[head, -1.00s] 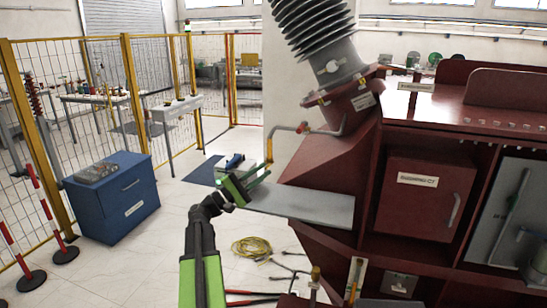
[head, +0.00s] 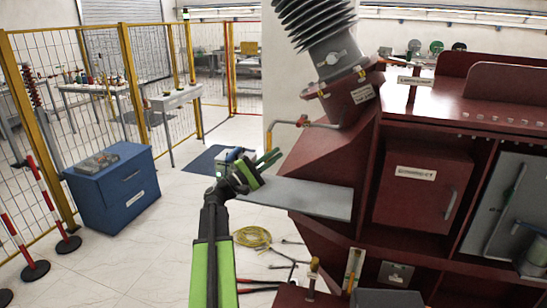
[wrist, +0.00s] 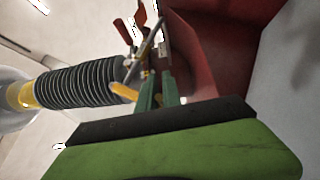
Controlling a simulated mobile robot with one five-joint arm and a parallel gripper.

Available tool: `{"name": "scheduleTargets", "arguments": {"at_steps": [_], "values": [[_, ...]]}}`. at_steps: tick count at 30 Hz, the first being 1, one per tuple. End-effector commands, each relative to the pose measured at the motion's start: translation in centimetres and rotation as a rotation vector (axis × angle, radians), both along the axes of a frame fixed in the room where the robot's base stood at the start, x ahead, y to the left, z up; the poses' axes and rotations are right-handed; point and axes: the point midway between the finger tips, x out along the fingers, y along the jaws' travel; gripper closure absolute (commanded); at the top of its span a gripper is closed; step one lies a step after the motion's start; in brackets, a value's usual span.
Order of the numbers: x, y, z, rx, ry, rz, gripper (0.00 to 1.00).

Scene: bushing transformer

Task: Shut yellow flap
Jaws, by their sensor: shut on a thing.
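A small yellow flap (head: 270,136) hangs from the left end of a thin grey pipe (head: 310,125) on the dark red transformer's slanted side. In the wrist view a yellow piece (wrist: 124,91) shows just left of the fingers. My gripper (head: 270,158) is at the flap's lower end, its green fingers pointing right and up. In the wrist view the fingers (wrist: 160,92) are close together. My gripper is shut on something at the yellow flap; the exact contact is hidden.
A grey plate (head: 300,197) juts left from the red transformer (head: 425,150), just below my gripper. A ribbed bushing (head: 310,30) leans above. A blue cabinet (head: 115,190) stands at left. A yellow cable coil (head: 252,237) lies on the floor.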

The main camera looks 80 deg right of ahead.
Motion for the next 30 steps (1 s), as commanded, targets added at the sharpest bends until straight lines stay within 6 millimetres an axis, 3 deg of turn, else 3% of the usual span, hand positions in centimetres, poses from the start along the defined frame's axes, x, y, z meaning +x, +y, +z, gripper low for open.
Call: {"name": "scheduleTargets", "arguments": {"at_steps": [11, 12, 14, 23, 30], "values": [[-0.1, -0.1, -0.1, 0.0, -0.002, 0.042, 1.0], [-0.1, -0.1, -0.1, 0.0, -0.002, 0.043, 0.9], [-0.1, -0.1, -0.1, 0.0, -0.002, 0.042, 0.82], [0.0, -0.1, -0.1, 0.0, -0.001, 0.043, 0.82], [2.8, 2.4, -2.2, 0.0, -0.001, 0.047, 0.82]]}}
